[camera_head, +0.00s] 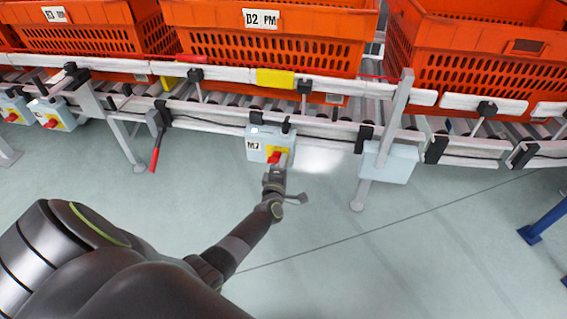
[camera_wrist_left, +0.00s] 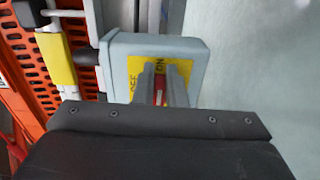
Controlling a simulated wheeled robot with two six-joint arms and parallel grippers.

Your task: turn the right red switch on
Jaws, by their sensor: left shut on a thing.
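The right red switch (camera_head: 274,157) is on a yellow plate on a pale box (camera_head: 254,132) labelled M7, hung under the conveyor rail. My left gripper (camera_head: 279,164) reaches up to it from below in the head view. In the left wrist view, the gripper fingers (camera_wrist_left: 165,88) are shut on the red switch handle (camera_wrist_left: 160,99), one on each side. The yellow plate (camera_wrist_left: 135,68) shows "ON" beside the fingers and part of "OFF" at its left. The fingers hide much of the handle, so its exact turn is hard to tell. My right gripper is not in view.
Orange totes (camera_head: 270,45) stand on the conveyor. The floor in front is mostly clear.

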